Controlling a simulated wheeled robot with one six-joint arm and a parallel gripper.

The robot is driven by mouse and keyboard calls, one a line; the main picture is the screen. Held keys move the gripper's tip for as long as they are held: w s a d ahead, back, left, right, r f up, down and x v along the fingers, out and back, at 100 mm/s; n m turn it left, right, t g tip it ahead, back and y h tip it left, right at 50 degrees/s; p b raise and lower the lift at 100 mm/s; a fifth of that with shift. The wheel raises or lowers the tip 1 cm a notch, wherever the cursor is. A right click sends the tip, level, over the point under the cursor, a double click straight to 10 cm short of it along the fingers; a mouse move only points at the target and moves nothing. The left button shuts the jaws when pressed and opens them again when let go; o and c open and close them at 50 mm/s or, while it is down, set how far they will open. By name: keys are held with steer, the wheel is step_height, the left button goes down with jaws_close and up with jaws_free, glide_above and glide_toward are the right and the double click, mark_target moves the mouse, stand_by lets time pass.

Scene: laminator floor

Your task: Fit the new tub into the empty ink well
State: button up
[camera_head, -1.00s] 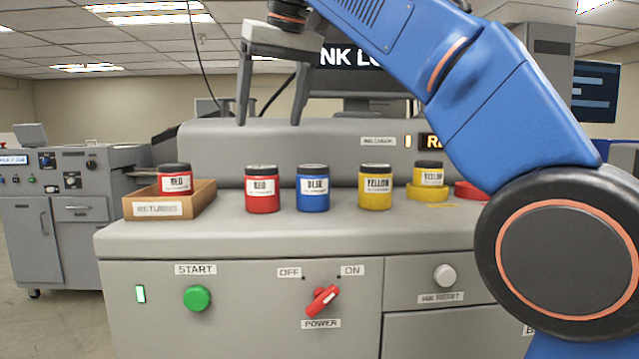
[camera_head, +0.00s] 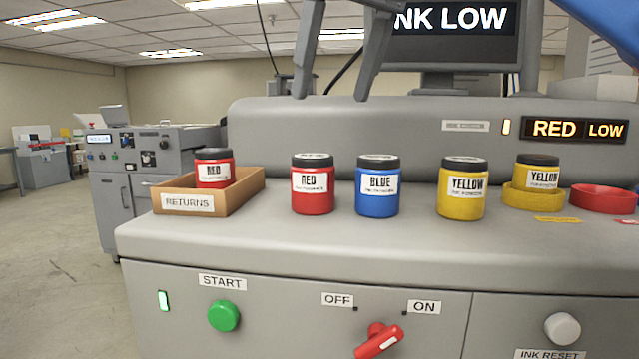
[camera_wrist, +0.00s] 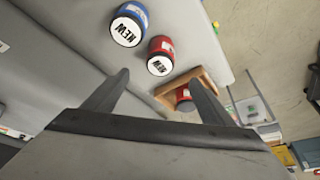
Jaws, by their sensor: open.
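A red tub (camera_head: 312,190) stands upright on the machine's grey top, with a blue tub (camera_head: 377,190) and a yellow tub (camera_head: 462,192) to its right. In the wrist view the red tub (camera_wrist: 160,50) and blue tub (camera_wrist: 132,20) have white lids marked NEW. An empty red ring-shaped well (camera_head: 603,198) lies at the far right. A yellow well (camera_head: 528,200) beside it holds another yellow tub (camera_head: 538,170). My gripper (camera_head: 331,92) is open and empty, above and apart from the tubs; its fingers also show in the wrist view (camera_wrist: 158,80).
A wooden RETURNS box (camera_head: 245,185) at the left holds another red tub (camera_head: 213,172). The raised back panel carries a RED LOW display (camera_head: 578,129), with an INK LOW monitor (camera_head: 455,30) above. The front has a green START button (camera_head: 224,316) and red power knob (camera_head: 380,340).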

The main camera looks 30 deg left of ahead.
mark_target(316, 157)
steer(key=x, duration=1.5)
steer(key=c, duration=1.5)
steer(key=shift+r, duration=5.05)
